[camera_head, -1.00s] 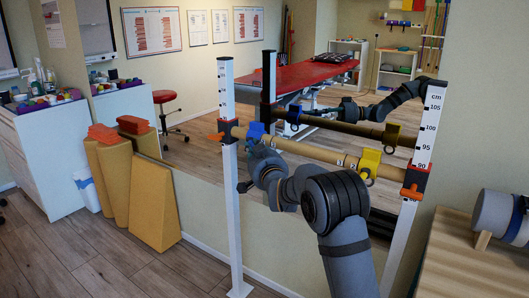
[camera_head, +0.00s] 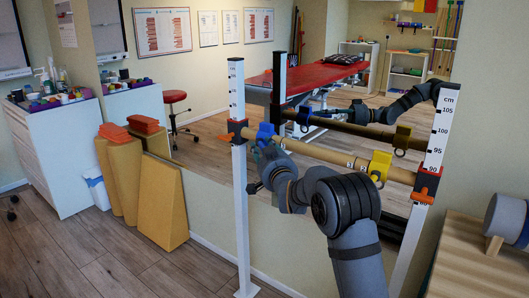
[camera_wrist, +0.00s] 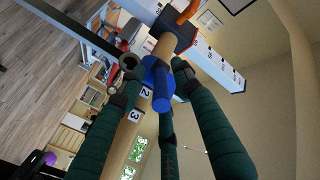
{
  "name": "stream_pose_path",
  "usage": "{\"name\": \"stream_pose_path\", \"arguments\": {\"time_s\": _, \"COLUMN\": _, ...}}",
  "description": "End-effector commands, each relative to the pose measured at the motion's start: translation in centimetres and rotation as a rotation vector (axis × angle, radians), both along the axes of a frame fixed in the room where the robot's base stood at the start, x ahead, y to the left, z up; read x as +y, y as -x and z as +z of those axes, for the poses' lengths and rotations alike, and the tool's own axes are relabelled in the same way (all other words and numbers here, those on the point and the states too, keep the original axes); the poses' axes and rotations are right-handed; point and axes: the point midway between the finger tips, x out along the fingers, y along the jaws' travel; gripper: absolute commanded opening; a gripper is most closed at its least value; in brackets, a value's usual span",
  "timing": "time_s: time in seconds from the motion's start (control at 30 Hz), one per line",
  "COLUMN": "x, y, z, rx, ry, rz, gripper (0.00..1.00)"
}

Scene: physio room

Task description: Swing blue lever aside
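The blue lever (camera_head: 265,132) is on a tan horizontal bar (camera_head: 331,154), near its left post. In the wrist view the blue lever (camera_wrist: 158,80) shows large, sticking out from the bar between my fingertips. My gripper (camera_head: 262,158) is just below and in front of it. A yellow lever (camera_head: 380,164) is on the same bar, toward the right post.
White posts (camera_head: 240,195) with orange-and-black brackets (camera_head: 427,184) hold the bar. A mirror wall behind reflects the bar and my arm. Tan wedges (camera_head: 160,208) lean at left. A wooden bench (camera_head: 460,262) with a grey roller (camera_head: 504,217) stands at right.

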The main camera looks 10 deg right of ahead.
Motion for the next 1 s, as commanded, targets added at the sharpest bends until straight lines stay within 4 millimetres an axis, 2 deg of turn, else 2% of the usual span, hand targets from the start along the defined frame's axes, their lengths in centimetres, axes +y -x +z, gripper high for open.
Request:
{"name": "stream_pose_path", "arguments": {"time_s": 0.17, "x": -0.2, "y": 1.4, "z": 0.1, "rx": 0.001, "ry": -0.001, "rz": 0.0, "gripper": 0.33}}
{"name": "stream_pose_path", "arguments": {"time_s": 0.5, "x": -1.0, "y": 7.8, "z": 0.0, "rx": 0.002, "ry": -0.001, "rz": 0.0, "gripper": 0.33}}
{"name": "stream_pose_path", "arguments": {"time_s": 0.7, "x": -1.5, "y": 10.7, "z": 0.0, "rx": 0.001, "ry": -0.001, "rz": 0.0, "gripper": 0.33}}
{"name": "stream_pose_path", "arguments": {"time_s": 1.0, "x": -1.6, "y": 11.9, "z": 0.0, "rx": 0.002, "ry": 0.0, "rz": 0.0, "gripper": 0.33}}
